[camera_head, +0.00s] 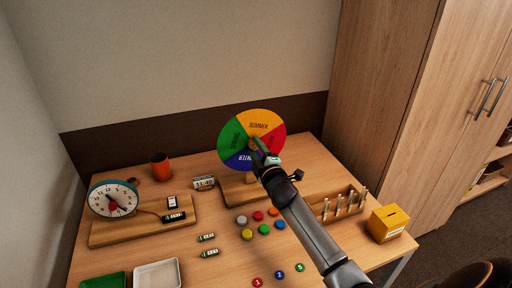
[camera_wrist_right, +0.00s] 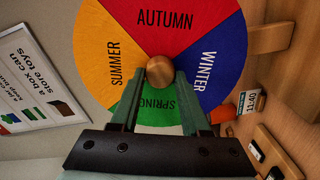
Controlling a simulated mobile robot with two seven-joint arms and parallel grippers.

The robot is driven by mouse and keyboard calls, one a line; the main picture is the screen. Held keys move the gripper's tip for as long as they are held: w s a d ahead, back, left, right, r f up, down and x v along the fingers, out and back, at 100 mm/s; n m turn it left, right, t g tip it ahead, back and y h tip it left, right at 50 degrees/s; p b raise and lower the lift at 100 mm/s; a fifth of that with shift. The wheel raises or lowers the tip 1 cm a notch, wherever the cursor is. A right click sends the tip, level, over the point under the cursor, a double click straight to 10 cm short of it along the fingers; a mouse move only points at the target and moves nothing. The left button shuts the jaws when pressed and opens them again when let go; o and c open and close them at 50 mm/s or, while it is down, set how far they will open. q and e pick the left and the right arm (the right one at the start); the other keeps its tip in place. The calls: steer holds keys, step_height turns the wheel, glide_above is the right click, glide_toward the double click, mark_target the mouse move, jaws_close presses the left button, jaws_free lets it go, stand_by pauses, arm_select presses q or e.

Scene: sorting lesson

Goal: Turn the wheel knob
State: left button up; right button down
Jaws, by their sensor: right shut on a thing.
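The season wheel (camera_head: 258,119) stands upright on a wooden base (camera_head: 234,192) at the back middle of the table. In the head view its yellow SUMMER part is at the top, green at left, blue at the bottom and red at right. In the right wrist view the wheel (camera_wrist_right: 168,20) fills the upper middle, with its round wooden knob (camera_wrist_right: 160,68) at the centre. My right gripper (camera_head: 260,148) is in front of the wheel, shut on the knob. Its two green-grey fingers (camera_wrist_right: 160,80) touch the knob from both sides. My left gripper is not in view.
A clock (camera_head: 114,199) on a board stands at left, near an orange cup (camera_head: 160,166). Coloured buttons (camera_head: 247,234) and batteries (camera_head: 209,253) lie in front of the wheel. A peg rack (camera_head: 338,208) and yellow box (camera_head: 387,223) are at right. A white tray (camera_head: 158,274) is at front left.

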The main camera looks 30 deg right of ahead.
steer(key=n, duration=0.5)
steer(key=shift+n, duration=0.4)
steer(key=n+p, duration=0.1)
steer(key=n, duration=0.4)
steer(key=shift+f, duration=0.1)
steer(key=n+p, duration=0.1)
steer(key=n, duration=0.4)
steer(key=shift+d+n+p, duration=0.1)
steer(key=shift+n+p, duration=0.2)
steer(key=shift+n, duration=0.1)
steer(key=n+p, duration=0.1)
steer(key=n, duration=0.3)
steer(key=shift+n+p, duration=0.3)
steer(key=shift+n, duration=0.1)
steer(key=shift+f, duration=0.1)
steer(key=shift+c, duration=2)
jaws_free()
steer(key=shift+s, duration=0.1)
